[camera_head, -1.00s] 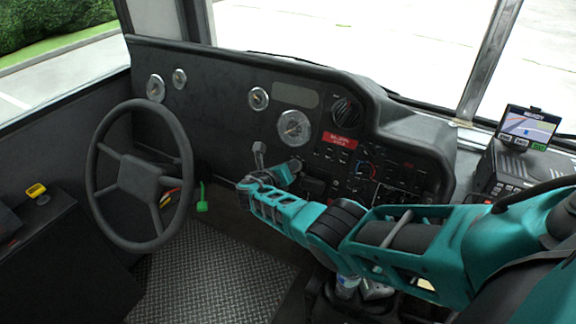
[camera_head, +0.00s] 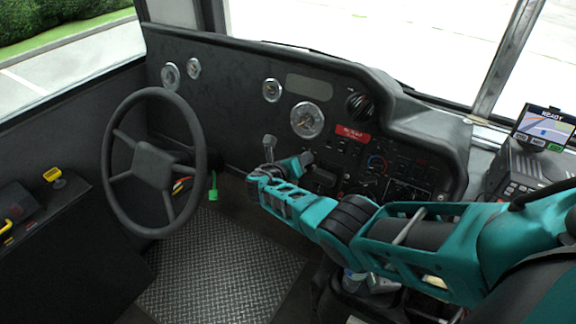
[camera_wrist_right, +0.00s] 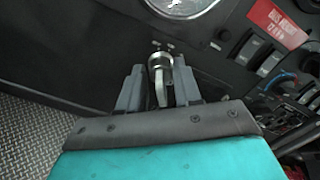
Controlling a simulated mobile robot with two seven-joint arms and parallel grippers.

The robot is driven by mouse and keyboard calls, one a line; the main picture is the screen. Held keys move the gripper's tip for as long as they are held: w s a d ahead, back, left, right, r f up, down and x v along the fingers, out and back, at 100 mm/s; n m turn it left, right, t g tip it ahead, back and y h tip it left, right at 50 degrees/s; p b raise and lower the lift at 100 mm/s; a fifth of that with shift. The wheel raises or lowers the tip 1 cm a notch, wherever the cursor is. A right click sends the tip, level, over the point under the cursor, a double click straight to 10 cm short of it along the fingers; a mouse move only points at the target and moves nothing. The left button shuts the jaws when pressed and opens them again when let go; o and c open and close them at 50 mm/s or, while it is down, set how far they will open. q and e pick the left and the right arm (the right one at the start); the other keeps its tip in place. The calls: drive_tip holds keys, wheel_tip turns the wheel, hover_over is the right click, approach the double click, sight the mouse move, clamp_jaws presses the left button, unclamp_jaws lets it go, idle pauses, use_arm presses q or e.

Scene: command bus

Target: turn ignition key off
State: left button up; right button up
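The ignition key (camera_wrist_right: 160,72) is a silver, metallic piece on the dark dashboard panel, just below a round gauge in the right wrist view. My right gripper (camera_wrist_right: 160,84) has its two grey fingers on either side of the key, with narrow gaps showing, so it looks open around it. In the head view my right gripper (camera_head: 306,158) reaches the dashboard below the large gauge and covers the key there. My left gripper is not in view.
The steering wheel (camera_head: 153,165) is left of my right arm. A small grey lever (camera_head: 269,147) stands close to the right wrist. Switches and a red label (camera_head: 352,134) lie right of the gauge (camera_head: 307,120). A screen (camera_head: 545,128) is at far right.

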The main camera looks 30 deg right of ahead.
drive_tip(key=v, duration=1.2)
drive_tip(key=shift+p, duration=0.45)
drive_tip(key=shift+f, duration=0.1)
drive_tip(key=s+a+f+m+y, duration=0.5)
drive_tip(key=s+f+m+y, duration=0.3)
drive_tip(key=s+f+m, duration=0.45)
drive_tip(key=s+a+r+m+t+y, duration=0.3)
drive_tip(key=s+r+m+y, duration=0.3)
drive_tip(key=s+m, duration=0.5)
drive_tip(key=m, duration=0.5)
drive_tip(key=shift+a+r+t, duration=0.2)
drive_tip(key=shift+a+t, duration=0.15)
drive_tip(key=shift+t, duration=0.05)
drive_tip(key=shift+o, duration=0.2)
drive_tip(key=shift+w+a, duration=0.1)
idle(1.1)
